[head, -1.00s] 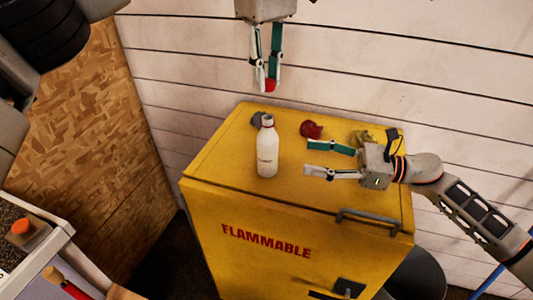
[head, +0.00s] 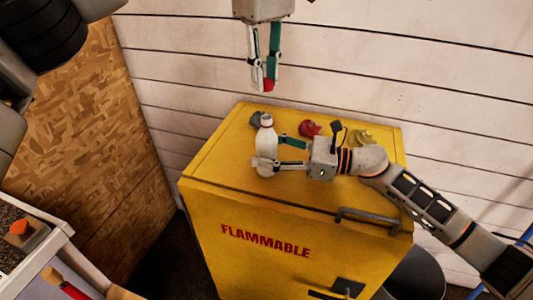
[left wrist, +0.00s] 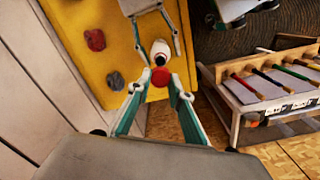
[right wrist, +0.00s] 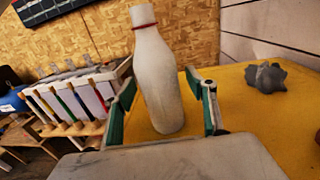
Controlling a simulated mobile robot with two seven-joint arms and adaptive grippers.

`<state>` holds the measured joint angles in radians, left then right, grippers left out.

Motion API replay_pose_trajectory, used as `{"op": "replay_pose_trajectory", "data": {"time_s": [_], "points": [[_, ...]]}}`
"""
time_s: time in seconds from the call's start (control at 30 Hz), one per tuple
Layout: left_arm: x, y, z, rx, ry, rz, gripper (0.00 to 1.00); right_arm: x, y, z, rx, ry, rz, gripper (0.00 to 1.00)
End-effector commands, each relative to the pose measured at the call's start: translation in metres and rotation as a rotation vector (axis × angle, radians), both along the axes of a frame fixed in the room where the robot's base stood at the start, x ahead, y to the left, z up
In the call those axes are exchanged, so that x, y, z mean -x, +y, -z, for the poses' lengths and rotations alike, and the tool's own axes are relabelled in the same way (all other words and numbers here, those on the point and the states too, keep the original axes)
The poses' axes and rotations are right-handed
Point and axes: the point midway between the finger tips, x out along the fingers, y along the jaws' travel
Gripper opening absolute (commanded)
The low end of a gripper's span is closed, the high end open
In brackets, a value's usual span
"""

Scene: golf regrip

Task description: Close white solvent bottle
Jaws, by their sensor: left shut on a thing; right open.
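The white solvent bottle (head: 266,142) stands upright on the yellow cabinet, with a red ring at its neck; it also shows in the right wrist view (right wrist: 160,82). In the left wrist view its dark open mouth (left wrist: 160,58) is visible. My right gripper (head: 278,155) is open, its fingers on either side of the bottle's body; I cannot tell whether they touch it. My left gripper (head: 264,85) is shut on the red cap (head: 269,84), above the cabinet and higher than the bottle. The cap also shows between the left fingertips in the left wrist view (left wrist: 160,77).
The yellow cabinet (head: 215,165) carries a grey lump (head: 256,119), a red lump (head: 310,128) and a yellow lump (head: 362,137) along its back. A white plank wall (head: 400,60) stands close behind. A bench with brushes (head: 40,250) is at the lower left.

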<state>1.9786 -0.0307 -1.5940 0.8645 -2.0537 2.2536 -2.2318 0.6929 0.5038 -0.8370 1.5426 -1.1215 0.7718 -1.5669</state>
Motion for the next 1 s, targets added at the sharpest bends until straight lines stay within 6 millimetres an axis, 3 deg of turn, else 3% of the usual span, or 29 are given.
{"op": "replay_pose_trajectory", "data": {"time_s": [0.3,0.5,0.53,0.67,1.0], "points": [[0.000,0.000,0.000,0.000,0.000,0.000,0.13,0.000,0.002,0.000,0.000,0.000,0.000,0.56],[0.000,0.000,0.000,0.000,0.000,0.000,0.13,0.000,0.001,0.000,0.000,0.000,0.000,0.04],[0.000,0.000,0.000,0.000,0.000,0.000,0.13,0.000,0.001,0.000,0.000,0.000,0.000,0.00],[0.000,0.000,0.004,-0.001,0.002,0.000,0.13,0.000,0.001,0.000,0.000,0.000,0.000,0.00],[0.001,0.000,0.046,0.000,0.003,0.001,0.13,0.000,0.001,0.000,0.000,0.000,0.000,0.00]]}}
